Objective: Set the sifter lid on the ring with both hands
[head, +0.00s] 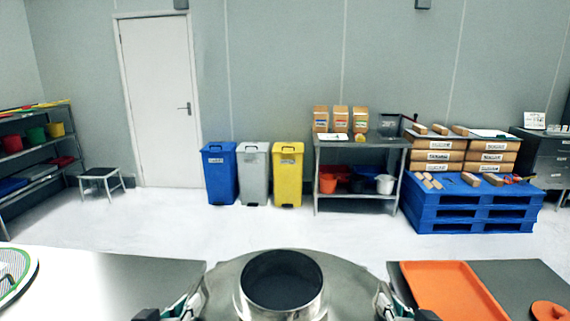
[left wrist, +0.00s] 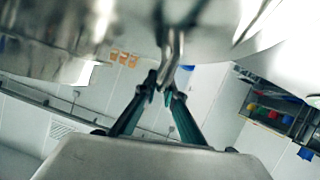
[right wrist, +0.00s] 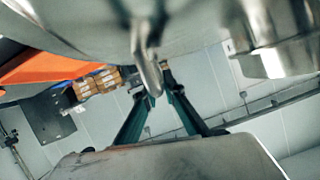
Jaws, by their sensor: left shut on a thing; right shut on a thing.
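The sifter lid (head: 345,285) is a round, shiny metal disc with a short open collar (head: 283,287) in its middle, dark inside. It is at the bottom centre of the head view, cut off by the lower edge. My left gripper (head: 188,306) is shut on a handle at the lid's left side; the bent metal handle (left wrist: 172,55) shows between its fingers in the left wrist view. My right gripper (head: 387,302) is shut on the opposite handle (right wrist: 150,75). The ring is not seen in any view, so I cannot tell whether the lid touches it.
A steel worktop (head: 125,275) on the left carries a green-rimmed mesh disc (head: 14,280). On the right, a worktop holds an orange tray (head: 452,290) and a small orange piece (head: 550,311). Bins, shelves and a blue pallet (head: 470,207) stand farther off across open floor.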

